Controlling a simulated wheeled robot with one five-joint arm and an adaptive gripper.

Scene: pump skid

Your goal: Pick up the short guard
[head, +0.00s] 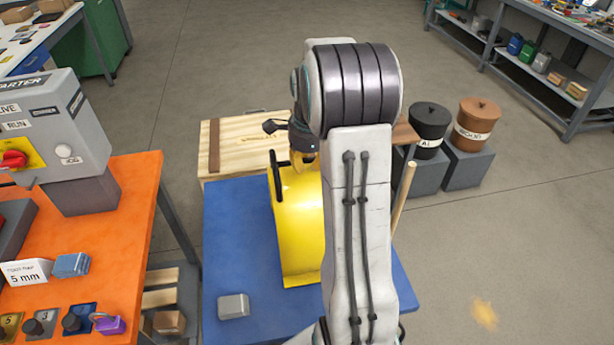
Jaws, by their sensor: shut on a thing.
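A yellow curved guard (300,225) is over the blue table (235,262), with a dark bar handle at its upper left end. I take it to be the short guard. My gripper (303,156) is at the guard's far upper end, shut on it. The fingertips are small and partly hidden by my arm, so the exact grip point is unclear. My arm also hides the guard's right side. I cannot tell whether its lower edge touches the table.
A small grey block (233,306) lies on the blue table. A wooden crate (232,140) stands behind it. An orange bench (130,240) with a grey starter box (60,125) is left. Black (430,122) and brown (476,118) bins stand right.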

